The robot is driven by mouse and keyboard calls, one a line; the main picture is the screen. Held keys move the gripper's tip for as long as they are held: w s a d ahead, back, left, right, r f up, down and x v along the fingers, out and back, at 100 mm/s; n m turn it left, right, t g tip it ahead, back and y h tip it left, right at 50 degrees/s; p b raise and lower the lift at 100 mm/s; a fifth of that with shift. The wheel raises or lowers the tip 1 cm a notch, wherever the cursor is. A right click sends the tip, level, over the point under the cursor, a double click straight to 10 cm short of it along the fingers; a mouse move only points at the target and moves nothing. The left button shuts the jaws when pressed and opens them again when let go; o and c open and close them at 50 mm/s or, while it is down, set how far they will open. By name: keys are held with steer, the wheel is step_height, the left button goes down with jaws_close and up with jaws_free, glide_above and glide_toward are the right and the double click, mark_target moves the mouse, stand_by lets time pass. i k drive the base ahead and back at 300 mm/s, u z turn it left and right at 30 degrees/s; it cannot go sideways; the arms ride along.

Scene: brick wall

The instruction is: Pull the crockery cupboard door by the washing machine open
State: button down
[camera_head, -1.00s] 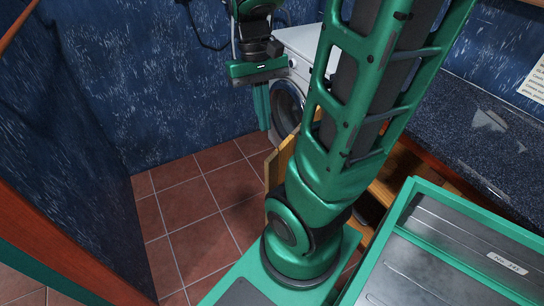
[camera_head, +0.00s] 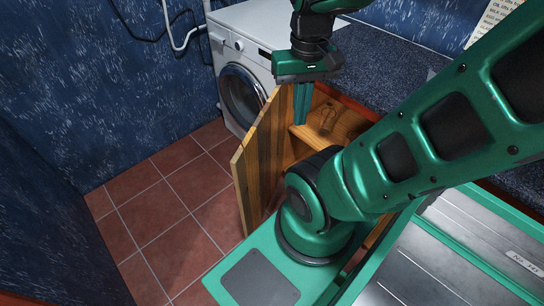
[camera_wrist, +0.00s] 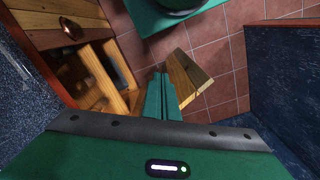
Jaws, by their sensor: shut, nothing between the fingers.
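The wooden cupboard door (camera_head: 262,158) stands ajar, swung out from the cupboard beside the washing machine (camera_head: 243,62). Behind it, part of the cupboard's wooden interior (camera_head: 322,125) shows. My gripper (camera_head: 302,104) points down with its green fingers together and empty, at the inner side of the door near its top edge. In the wrist view the shut fingers (camera_wrist: 163,97) overlap the door (camera_wrist: 188,78), and the open cupboard (camera_wrist: 100,78) lies to the left. I cannot tell whether the fingers touch the door. My arm hides part of the cupboard.
A dark speckled worktop (camera_head: 385,58) runs above the cupboard. A drawer with a round knob (camera_wrist: 72,28) shows in the wrist view. Red floor tiles (camera_head: 165,215) are clear left of the door, up to the blue wall (camera_head: 90,90).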

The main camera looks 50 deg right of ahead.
mark_target(257, 165)
steer(key=z, duration=0.4)
steer(key=k, duration=1.6)
steer(key=u, duration=0.8)
steer(key=i, duration=1)
